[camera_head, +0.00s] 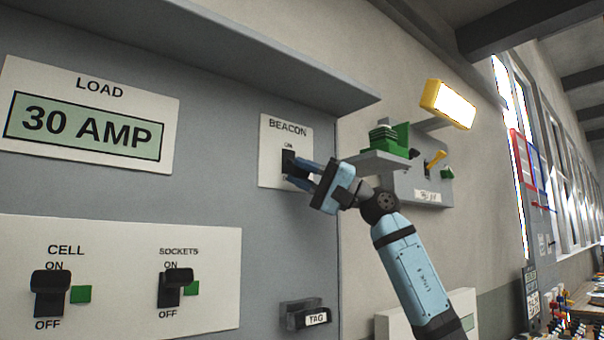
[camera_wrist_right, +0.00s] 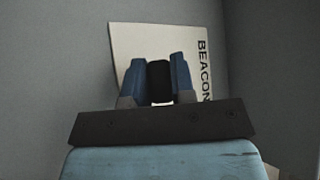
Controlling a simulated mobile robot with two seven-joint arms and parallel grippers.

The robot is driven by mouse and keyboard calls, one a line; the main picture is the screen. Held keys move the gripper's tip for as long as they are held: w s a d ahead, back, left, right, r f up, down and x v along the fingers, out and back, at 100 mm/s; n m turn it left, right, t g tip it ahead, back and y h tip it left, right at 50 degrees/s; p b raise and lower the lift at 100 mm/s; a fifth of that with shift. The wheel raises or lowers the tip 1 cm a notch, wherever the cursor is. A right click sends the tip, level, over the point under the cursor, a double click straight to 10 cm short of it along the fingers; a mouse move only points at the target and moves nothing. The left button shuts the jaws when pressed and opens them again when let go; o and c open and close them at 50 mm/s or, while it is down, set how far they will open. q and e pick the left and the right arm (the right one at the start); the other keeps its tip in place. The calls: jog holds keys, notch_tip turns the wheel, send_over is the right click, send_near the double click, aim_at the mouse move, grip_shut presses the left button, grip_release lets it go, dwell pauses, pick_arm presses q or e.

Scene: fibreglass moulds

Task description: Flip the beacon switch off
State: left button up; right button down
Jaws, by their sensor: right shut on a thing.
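The beacon switch (camera_head: 289,162) is a black toggle on a white plate labelled BEACON (camera_head: 299,132), on the grey panel. ON shows above it; the lettering below is mostly covered by my gripper. My right gripper (camera_head: 295,177) is at the switch, its blue fingers shut on the black toggle. In the right wrist view the toggle (camera_wrist_right: 160,80) sits between the two fingers (camera_wrist_right: 160,92), in front of the BEACON plate (camera_wrist_right: 126,52). My left gripper is not in view.
CELL (camera_head: 51,290) and SOCKETS (camera_head: 175,284) switches are at lower left. A LOAD sign (camera_head: 105,90) reads 30 AMP. A TAG holder (camera_head: 296,318) is below the beacon plate. A lit yellow lamp (camera_head: 434,97) and a small shelf (camera_head: 384,163) with green items are to the right.

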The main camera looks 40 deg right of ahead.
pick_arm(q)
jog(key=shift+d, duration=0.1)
pick_arm(e)
jog(key=c, duration=1)
grip_release()
jog(key=shift+o, duration=0.2)
pick_arm(q)
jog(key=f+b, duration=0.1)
jog(key=b, duration=0.1)
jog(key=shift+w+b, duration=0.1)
jog(key=shift+b, duration=0.2)
pick_arm(e)
jog(key=v, duration=1.4)
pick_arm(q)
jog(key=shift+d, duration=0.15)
pick_arm(e)
jog(key=shift+w, duration=0.1)
